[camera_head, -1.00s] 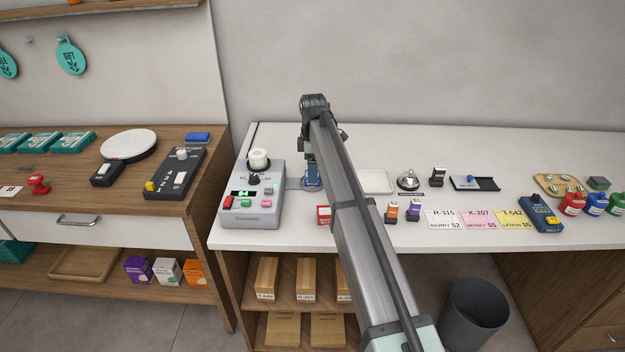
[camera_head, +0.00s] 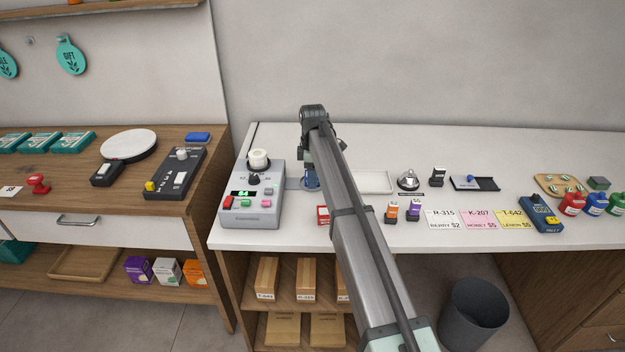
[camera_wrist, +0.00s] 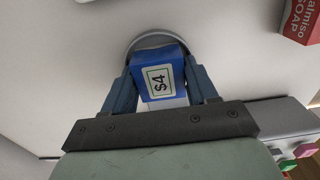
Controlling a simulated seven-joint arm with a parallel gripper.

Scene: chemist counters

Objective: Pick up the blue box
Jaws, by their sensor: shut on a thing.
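The blue box (camera_wrist: 160,74) with a white "$4" label is between the two fingers of my gripper (camera_wrist: 163,90) in the wrist view. The fingers are shut on its sides. A round grey rim shows just behind the box in the wrist view. In the head view, my gripper (camera_head: 311,172) points down over the white counter, just right of the grey machine. My arm hides part of that area, and the box is hard to make out there.
The grey machine (camera_head: 253,198) with buttons stands close on the left. A red box (camera_wrist: 300,21) lies near in the wrist view. A white tray (camera_head: 376,182) and a bell (camera_head: 409,180) are to the right. The back of the counter (camera_head: 440,145) is clear.

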